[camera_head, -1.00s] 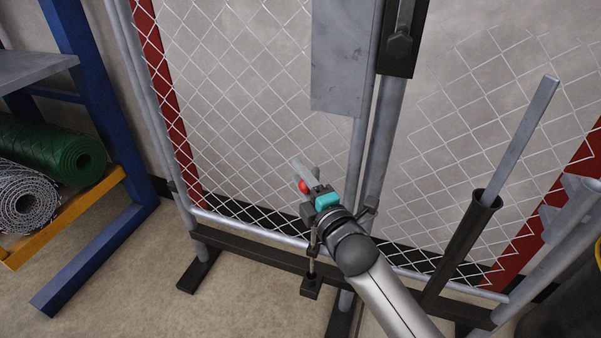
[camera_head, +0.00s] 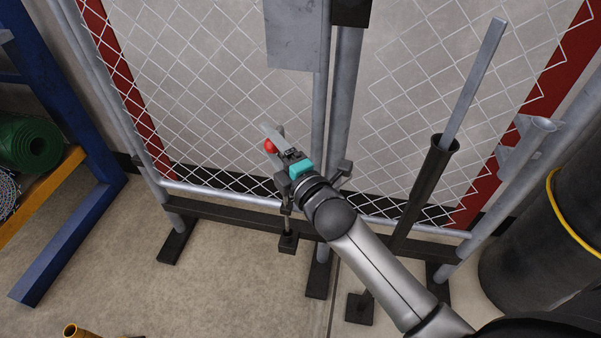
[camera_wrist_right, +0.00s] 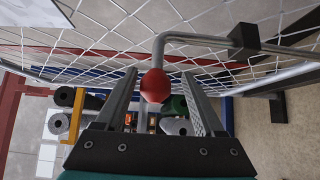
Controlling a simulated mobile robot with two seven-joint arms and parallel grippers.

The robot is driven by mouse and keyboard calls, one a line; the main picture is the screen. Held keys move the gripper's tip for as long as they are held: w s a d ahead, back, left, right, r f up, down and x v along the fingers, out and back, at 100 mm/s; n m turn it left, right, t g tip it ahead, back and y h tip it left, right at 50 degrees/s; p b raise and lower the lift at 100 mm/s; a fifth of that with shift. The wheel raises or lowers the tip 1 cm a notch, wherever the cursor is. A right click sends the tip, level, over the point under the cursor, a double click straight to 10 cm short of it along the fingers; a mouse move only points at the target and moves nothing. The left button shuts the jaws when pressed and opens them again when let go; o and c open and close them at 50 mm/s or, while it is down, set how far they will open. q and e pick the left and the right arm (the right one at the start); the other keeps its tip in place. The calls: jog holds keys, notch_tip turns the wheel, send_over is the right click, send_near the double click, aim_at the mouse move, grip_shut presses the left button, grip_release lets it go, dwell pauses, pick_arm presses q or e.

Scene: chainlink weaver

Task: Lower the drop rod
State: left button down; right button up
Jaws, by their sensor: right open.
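The drop rod's red ball knob (camera_head: 270,146) shows just at my right gripper's fingers, in front of the chain-link gate. In the right wrist view the red ball (camera_wrist_right: 155,86) sits between the two fingers, on a bent grey rod (camera_wrist_right: 195,37) that runs right to a black block (camera_wrist_right: 243,41). My right gripper (camera_head: 277,137) is open. Its fingers (camera_wrist_right: 159,74) stand on both sides of the ball, with a gap visible at least on the right. The rod's lower part is partly hidden behind the gripper. My left gripper is out of view.
A dark bottom rail (camera_head: 235,217) with feet runs below the mesh. A dark tube holding a grey bar (camera_head: 475,80) leans at the right. A black drum (camera_head: 535,235) stands far right. A blue rack (camera_head: 75,150) with a green roll (camera_head: 35,145) stands left.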

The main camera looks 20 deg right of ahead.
pick_arm(q)
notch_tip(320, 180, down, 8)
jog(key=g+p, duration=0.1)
jog(key=p, duration=0.2)
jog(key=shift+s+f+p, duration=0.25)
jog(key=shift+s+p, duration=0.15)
pick_arm(e)
jog(key=s+d, duration=0.2)
jog(key=s, duration=1)
jog(key=shift+s+d, duration=0.2)
jog(key=shift+s, duration=0.1)
